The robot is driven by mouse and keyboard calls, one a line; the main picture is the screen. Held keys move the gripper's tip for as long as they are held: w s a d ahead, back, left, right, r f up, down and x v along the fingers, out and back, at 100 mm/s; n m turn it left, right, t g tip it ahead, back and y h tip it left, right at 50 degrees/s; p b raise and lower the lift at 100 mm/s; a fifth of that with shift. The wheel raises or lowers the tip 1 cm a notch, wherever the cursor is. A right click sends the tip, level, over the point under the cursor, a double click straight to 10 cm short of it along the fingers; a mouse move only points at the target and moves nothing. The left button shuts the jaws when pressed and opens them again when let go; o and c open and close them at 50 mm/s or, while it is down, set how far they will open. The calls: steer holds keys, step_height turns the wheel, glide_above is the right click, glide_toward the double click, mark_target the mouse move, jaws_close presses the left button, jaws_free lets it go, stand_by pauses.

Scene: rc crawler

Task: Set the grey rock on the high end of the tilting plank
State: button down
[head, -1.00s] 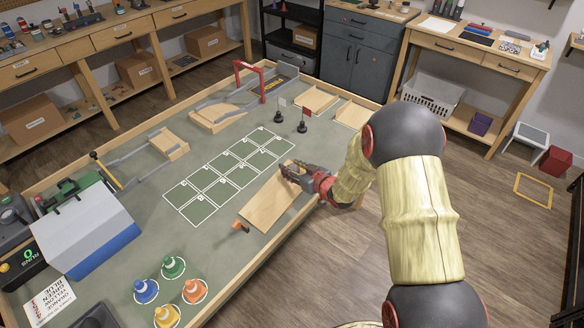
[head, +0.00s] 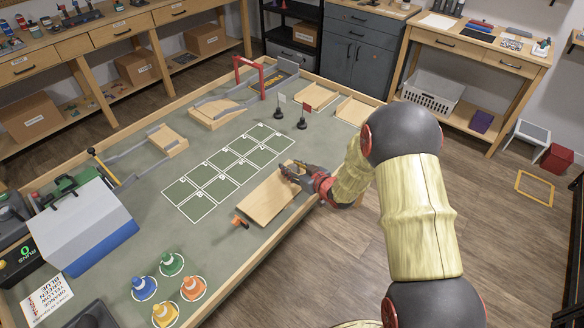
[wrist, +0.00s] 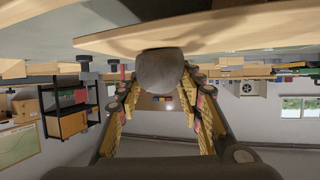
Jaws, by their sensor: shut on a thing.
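The grey rock (wrist: 160,71) is between the two fingers of my gripper (wrist: 161,100) in the wrist view, which appears upside down. The rock meets the plank's underside-up edge in that picture, so it is at or very near the plank (wrist: 220,31); I cannot tell whether it bears on it. In the head view my gripper (head: 289,172) is over the far right end of the pale wooden plank (head: 264,201). The fingers mostly hide the rock there. The plank's tilt is hard to judge from above. An orange piece (head: 238,221) shows by its near left end.
Two dark posts with flags (head: 302,122) stand beyond the plank. A marked white grid (head: 215,179) lies left of it. Several coloured cones (head: 171,264) stand nearer. A wooden rim (head: 247,272) edges the table. Wooden ramps and a red arch (head: 262,75) are at the back.

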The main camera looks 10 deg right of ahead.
steer(key=shift+f+b, duration=0.45)
steer(key=shift+f, duration=0.3)
steer(key=c, duration=1.2)
jaws_free()
steer(key=shift+o, duration=0.5)
steer(key=v, duration=1.2)
steer(key=s+d+r+m+g+h+p, duration=0.1)
steer(key=s+d+r+m+h, duration=0.2)
steer(key=r, duration=0.6)
steer(key=s+d+r+g+h+p, duration=0.15)
steer(key=s+r+h, duration=0.3)
steer(key=r, duration=0.45)
steer(key=s+a+r+g+y, duration=0.1)
steer(key=s+a+r+g, duration=0.1)
steer(key=s, duration=0.9)
steer(key=s+a+r+m+g+y, duration=0.1)
steer(key=s+a+r, duration=0.3)
steer(key=s, duration=0.8)
steer(key=shift+a+g+y, duration=0.35)
steer(key=shift+a+g, duration=0.4)
steer(key=shift+a, duration=0.35)
